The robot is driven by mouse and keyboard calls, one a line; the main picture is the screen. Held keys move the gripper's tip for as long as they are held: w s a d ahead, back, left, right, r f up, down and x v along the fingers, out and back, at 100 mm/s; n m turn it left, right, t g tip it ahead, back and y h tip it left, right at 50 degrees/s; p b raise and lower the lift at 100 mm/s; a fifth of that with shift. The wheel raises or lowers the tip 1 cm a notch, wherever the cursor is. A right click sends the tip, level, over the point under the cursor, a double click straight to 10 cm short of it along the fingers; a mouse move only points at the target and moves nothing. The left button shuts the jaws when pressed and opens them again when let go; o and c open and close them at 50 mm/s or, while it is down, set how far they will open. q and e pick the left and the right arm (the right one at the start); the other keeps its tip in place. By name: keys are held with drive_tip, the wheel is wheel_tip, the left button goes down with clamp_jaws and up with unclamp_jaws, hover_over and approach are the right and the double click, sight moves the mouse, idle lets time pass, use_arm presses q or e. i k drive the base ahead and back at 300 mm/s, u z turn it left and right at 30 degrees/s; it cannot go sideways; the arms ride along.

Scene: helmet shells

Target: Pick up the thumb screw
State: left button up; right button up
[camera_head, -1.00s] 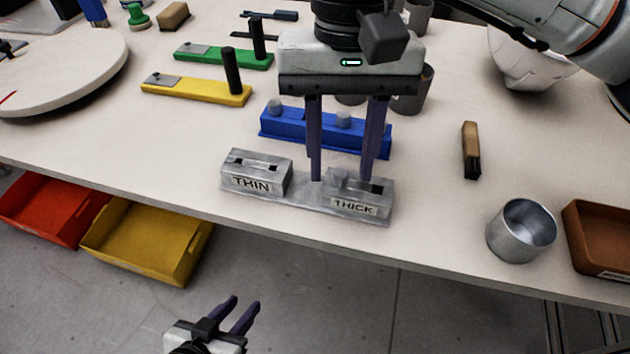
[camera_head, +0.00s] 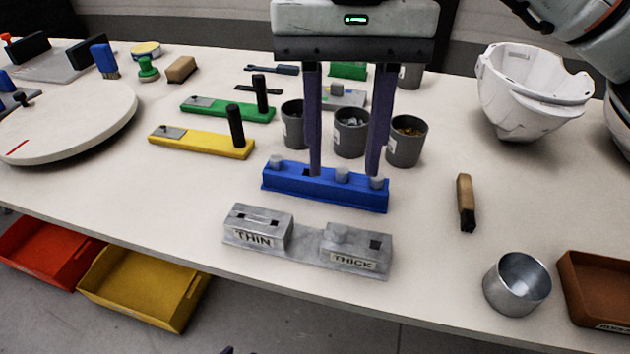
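Small grey round-headed screws stand in a blue block (camera_head: 325,190): one at its left (camera_head: 276,162), one right of middle (camera_head: 342,175) and one at its right end (camera_head: 377,183). A dark hole shows left of middle. Another grey knob (camera_head: 337,234) sits on the THICK side of the metal gauge (camera_head: 290,252). I cannot tell which is the thumb screw meant. My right gripper (camera_head: 344,174) is open, pointing down over the blue block. Its purple fingers stand apart, with the right-of-middle screw between them in the picture. Only a dark tip of my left gripper (camera_head: 228,350) shows.
Grey cups (camera_head: 406,140) stand behind the blue block. Yellow (camera_head: 200,141) and green (camera_head: 225,108) bars with black posts lie to the left. A brush (camera_head: 466,200), a metal cup (camera_head: 517,285) and a brown tray (camera_head: 597,290) are at the right. The front left tabletop is clear.

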sight(277, 163)
drive_tip(key=k, duration=1)
